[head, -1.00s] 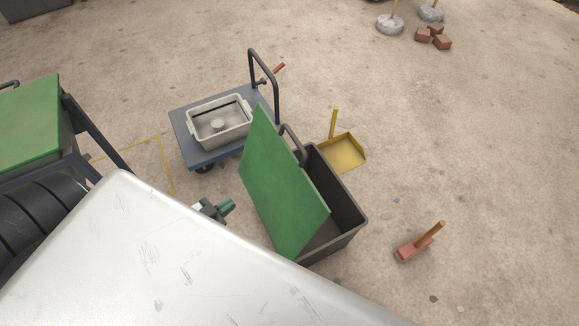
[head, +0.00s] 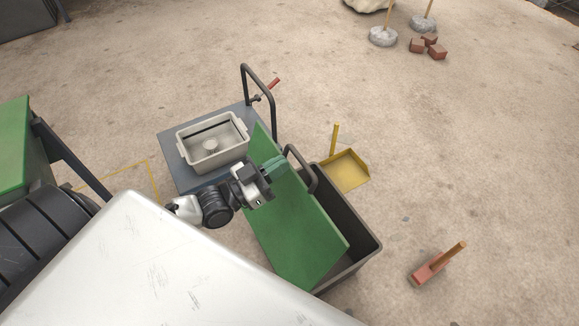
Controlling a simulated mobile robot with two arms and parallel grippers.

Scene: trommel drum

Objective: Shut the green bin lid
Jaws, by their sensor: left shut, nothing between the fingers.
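The green bin lid (head: 300,232) stands raised and tilted at the left side of the dark grey bin (head: 362,250). The bin's inside shows open to the right of the lid. A dark handle (head: 308,166) rises at the bin's far end. My left gripper (head: 276,165) is shut and empty, its teal fingers in front of the upper part of the lid. I cannot tell whether the fingertips touch the lid. My right gripper is not in view.
A blue-grey cart (head: 180,180) carrying a grey tub (head: 213,158) stands behind my left arm. A yellow dustpan (head: 346,170) lies just past the bin. A brush (head: 432,270) lies on open floor at the right. Several bricks (head: 430,46) lie far back.

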